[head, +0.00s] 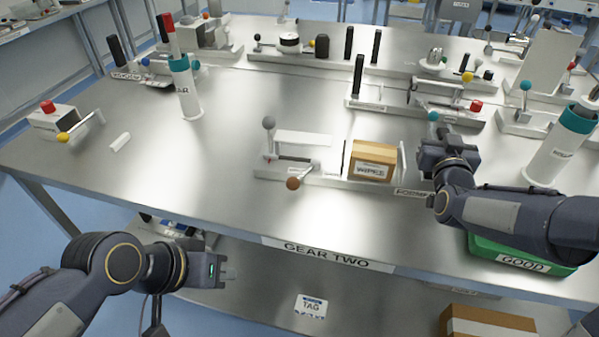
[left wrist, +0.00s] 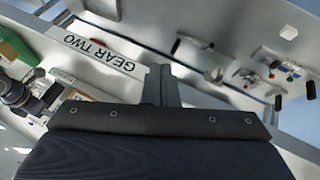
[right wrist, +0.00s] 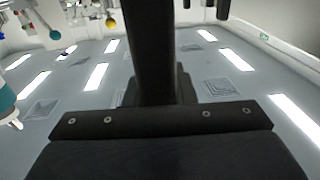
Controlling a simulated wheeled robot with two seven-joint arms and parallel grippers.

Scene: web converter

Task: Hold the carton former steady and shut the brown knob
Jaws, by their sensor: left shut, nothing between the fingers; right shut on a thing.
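The carton former (head: 330,183) stands near the table's front edge, a low light-grey base with upright plates around a brown box labelled WIPES (head: 372,163). Its brown knob (head: 293,183) sits on a lever at the front left, beside a grey ball-topped lever (head: 269,123). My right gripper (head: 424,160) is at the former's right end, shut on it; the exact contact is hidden. My left gripper (head: 226,271) is shut and empty, in front of the table edge, lower left of the brown knob. Its closed fingers also show in the left wrist view (left wrist: 160,85).
The table's front edge carries a GEAR TWO label (head: 326,255). A green GOOD tray (head: 515,258) lies at the right, under my right arm. A tall white cylinder (head: 186,92) and a red-button box (head: 52,119) stand left.

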